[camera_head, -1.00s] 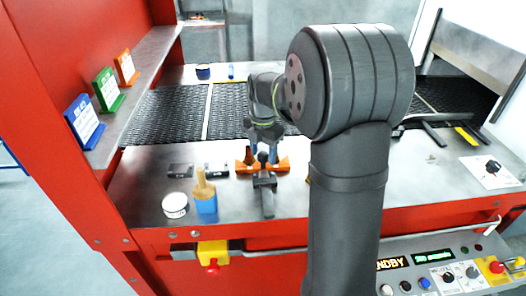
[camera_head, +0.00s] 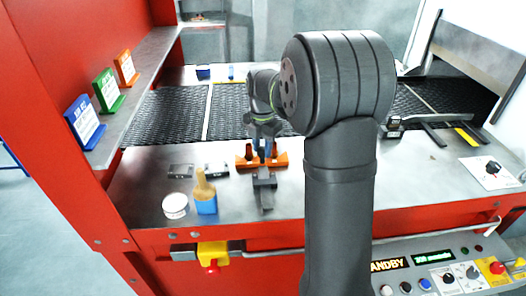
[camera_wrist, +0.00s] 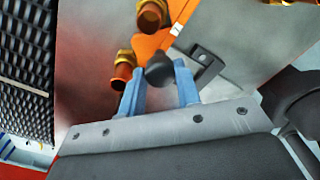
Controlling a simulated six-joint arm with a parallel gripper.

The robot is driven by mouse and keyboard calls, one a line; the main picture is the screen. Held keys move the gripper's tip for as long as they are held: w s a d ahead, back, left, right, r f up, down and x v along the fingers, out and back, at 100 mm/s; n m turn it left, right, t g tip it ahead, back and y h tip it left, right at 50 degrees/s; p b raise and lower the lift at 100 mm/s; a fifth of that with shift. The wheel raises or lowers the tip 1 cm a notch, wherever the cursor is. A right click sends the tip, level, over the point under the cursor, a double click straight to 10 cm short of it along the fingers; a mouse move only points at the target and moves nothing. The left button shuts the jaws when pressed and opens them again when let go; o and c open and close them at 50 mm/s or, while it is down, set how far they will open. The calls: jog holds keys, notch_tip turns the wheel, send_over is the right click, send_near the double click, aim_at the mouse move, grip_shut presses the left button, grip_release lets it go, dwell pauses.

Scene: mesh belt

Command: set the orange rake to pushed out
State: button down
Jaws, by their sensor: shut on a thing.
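The orange rake (camera_head: 246,162) lies on the grey worktop, in front of the mesh belt, with a dark rail piece (camera_head: 264,190) extending toward the front edge. In the wrist view its orange arm (camera_wrist: 150,45) leads to a round black knob (camera_wrist: 160,70), with copper-coloured cups beside it. My gripper (camera_head: 266,148) points down at the rake. In the wrist view its blue fingers (camera_wrist: 160,90) are on both sides of the knob, shut on it. The fingers partly hide the rake in the head view.
The mesh belt (camera_head: 165,115) runs behind. A white-topped round tin (camera_head: 175,206) and a blue block with a wooden-handled brush (camera_head: 205,203) stand front left. Two small dark blocks (camera_head: 181,171) lie left of the rake. A control panel (camera_head: 420,275) is at front right.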

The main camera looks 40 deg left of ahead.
jog(key=w+a, duration=1)
jog(key=shift+w+a, duration=0.9)
jog(key=shift+r, duration=0.1)
jog(key=c, duration=1.1)
grip_release()
jog(key=shift+w+a, duration=0.1)
jog(key=shift+o, duration=0.2)
notch_tip(320, 180, up, 17)
jog(key=shift+r, duration=0.15)
notch_tip(320, 180, down, 17)
jog(key=shift+f, duration=0.15)
